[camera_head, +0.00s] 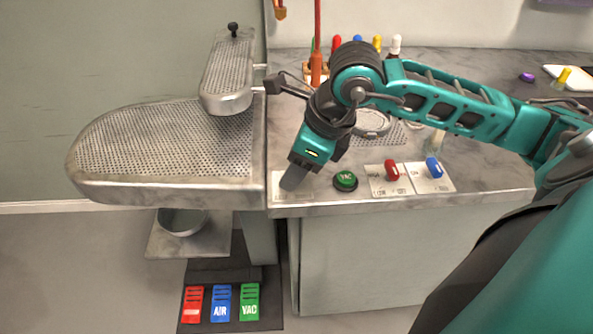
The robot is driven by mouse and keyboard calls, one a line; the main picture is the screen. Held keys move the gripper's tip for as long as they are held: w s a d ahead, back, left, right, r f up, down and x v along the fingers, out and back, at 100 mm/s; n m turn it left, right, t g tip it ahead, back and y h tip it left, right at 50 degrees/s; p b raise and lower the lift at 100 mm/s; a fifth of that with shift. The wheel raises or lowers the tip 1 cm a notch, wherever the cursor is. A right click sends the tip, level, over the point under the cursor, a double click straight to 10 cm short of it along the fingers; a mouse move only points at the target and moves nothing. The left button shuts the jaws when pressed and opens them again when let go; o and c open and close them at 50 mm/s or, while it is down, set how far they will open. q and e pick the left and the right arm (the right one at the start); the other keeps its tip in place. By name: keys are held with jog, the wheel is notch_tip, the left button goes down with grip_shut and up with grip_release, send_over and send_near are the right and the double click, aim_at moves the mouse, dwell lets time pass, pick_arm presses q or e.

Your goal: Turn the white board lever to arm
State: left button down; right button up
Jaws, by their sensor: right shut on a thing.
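My right gripper (293,180) reaches in from the right and points down at the front left corner of the grey counter. It is shut on the white board lever, which its fingers hide from view. A pale label plate (280,196) shows partly around the fingertips. The lever's angle and most of the plate's lettering cannot be made out. My left gripper is not in view.
A green VAC button (346,180), a red lever (392,170) and a blue lever (434,167) stand to the right along the counter's front. The perforated metal ironing board (165,145) lies left. Coloured pedals (221,302) are on the floor.

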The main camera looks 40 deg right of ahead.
jog(key=shift+m+b, duration=0.3)
jog(key=shift+m, duration=0.3)
jog(key=shift+m+h, duration=0.3)
jog(key=shift+m, duration=0.1)
jog(key=o, duration=1.1)
jog(key=shift+c, duration=0.2)
